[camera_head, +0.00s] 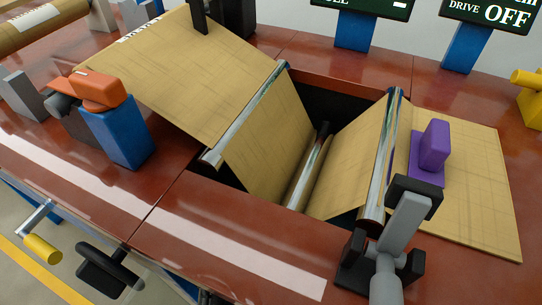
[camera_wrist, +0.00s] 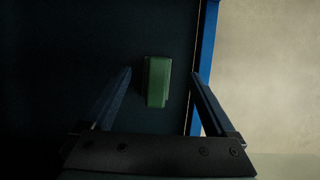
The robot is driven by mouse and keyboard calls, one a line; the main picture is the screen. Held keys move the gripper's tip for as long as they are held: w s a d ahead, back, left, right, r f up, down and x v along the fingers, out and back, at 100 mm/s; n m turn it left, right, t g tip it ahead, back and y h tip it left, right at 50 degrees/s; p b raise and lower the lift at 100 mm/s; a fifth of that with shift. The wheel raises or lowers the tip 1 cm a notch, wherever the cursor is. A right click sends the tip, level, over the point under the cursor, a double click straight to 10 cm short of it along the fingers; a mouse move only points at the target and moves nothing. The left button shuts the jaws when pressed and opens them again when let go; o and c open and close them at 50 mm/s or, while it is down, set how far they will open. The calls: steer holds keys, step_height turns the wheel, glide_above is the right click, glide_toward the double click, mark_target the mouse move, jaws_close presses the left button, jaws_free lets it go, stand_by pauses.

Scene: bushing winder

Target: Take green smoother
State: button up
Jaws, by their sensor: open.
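The green smoother (camera_wrist: 157,90) is a small green block in the wrist view, lying on a dark surface. My gripper (camera_wrist: 160,73) is open, with one finger on each side of the block. Gaps show between the block and both fingers, the wider one on the right. The fingertips reach about level with the block in the picture; how far above the surface they are I cannot tell. The green smoother does not show in the head view.
In the wrist view a blue edge (camera_wrist: 208,60) borders the dark surface on the right, with pale floor (camera_wrist: 270,80) beyond. The head view shows a red-brown bench (camera_head: 240,250) with rollers (camera_head: 245,112), tan sheet (camera_head: 185,75), a purple block (camera_head: 433,146) and an orange-topped blue stand (camera_head: 120,135).

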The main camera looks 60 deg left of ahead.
steer(key=b+x, duration=0.2)
steer(key=x, duration=0.3)
steer(key=shift+w+a+b, duration=0.1)
steer(key=shift+b, duration=0.25)
steer(key=shift+r, duration=0.1)
steer(key=shift+c, duration=0.2)
jaws_close()
